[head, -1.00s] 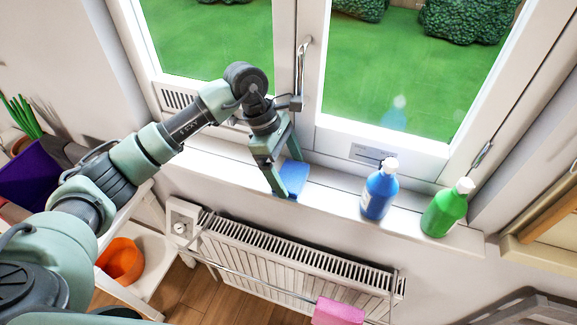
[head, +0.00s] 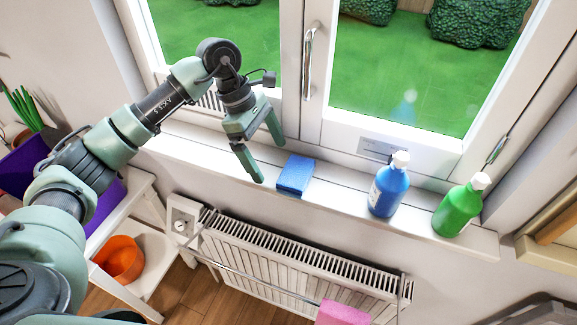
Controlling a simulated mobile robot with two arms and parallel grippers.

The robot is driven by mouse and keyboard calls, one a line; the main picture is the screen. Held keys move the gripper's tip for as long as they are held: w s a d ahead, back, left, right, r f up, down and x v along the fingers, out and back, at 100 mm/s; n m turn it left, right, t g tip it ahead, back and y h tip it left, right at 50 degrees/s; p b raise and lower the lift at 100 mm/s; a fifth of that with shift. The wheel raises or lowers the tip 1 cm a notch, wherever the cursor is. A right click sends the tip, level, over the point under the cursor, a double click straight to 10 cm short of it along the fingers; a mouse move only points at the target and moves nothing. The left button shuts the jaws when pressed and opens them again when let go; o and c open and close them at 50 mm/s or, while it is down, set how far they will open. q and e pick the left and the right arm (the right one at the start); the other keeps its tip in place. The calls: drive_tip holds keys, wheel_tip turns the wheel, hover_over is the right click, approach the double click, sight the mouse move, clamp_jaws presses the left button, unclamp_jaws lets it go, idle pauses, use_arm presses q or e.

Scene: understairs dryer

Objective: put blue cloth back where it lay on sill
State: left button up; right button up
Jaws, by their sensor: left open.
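The blue cloth (head: 295,175) lies as a flat folded rectangle on the white window sill (head: 335,190), left of the bottles. My left gripper (head: 270,160) is open and empty, just left of the cloth and above the sill, with its fingers spread. A gap shows between the fingers and the cloth. My right gripper is not in view.
A blue bottle (head: 388,188) and a green bottle (head: 459,208) stand on the sill to the right. Below are a radiator (head: 290,262) and a pink cloth (head: 342,313) on its rail. An orange bowl (head: 118,260) sits on a shelf at lower left. A window handle (head: 309,62) is above.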

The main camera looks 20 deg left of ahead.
use_arm(q)
drive_tip(key=a+b, duration=0.1)
drive_tip(key=a, duration=0.4)
drive_tip(key=shift+w+f, duration=0.1)
drive_tip(key=shift+a+b, duration=0.3)
drive_tip(key=shift+a, duration=0.25)
